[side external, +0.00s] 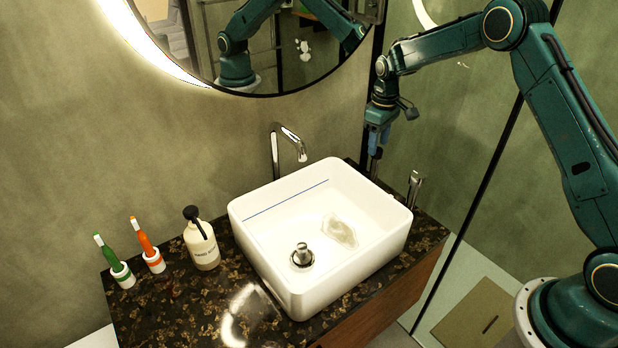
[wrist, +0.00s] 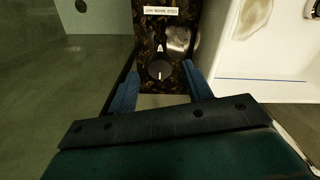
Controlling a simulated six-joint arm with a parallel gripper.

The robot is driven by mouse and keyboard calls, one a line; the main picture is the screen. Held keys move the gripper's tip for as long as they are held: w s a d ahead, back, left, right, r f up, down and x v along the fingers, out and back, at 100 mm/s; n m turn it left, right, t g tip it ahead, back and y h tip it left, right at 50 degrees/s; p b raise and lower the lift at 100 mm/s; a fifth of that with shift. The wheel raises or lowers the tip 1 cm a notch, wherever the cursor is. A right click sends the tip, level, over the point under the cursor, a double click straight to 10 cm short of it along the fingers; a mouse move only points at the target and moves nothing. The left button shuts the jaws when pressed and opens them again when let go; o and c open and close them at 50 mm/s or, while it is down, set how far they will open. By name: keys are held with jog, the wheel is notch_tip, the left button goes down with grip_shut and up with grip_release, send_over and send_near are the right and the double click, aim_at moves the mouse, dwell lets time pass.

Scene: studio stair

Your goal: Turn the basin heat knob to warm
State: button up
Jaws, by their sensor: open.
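The dark round heat knob (wrist: 159,69) sits on the speckled counter strip beside the basin in the wrist view. A pale line on the knob points toward my gripper, and a small white mark lies on its far side. A white label (wrist: 160,11) with small upside-down print, too small to read surely, lies beyond it. My gripper (wrist: 160,88) is open, with blue fingers left and right of the knob in the picture; no contact shows. In the side view my gripper (side external: 376,148) points down behind the basin's right back corner; I cannot make out the knob there.
The white basin (side external: 249,222) stands on the dark speckled counter (side external: 190,310), with a chrome faucet (side external: 289,140) behind it. A chrome fitting (side external: 414,186) stands right of the basin. A soap bottle (side external: 202,245) and two toothbrush holders are at left. A round mirror hangs above.

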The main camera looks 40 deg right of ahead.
jog(key=shift+f, duration=1)
jog(key=shift+c, duration=0.4)
jog(key=c, duration=0.9)
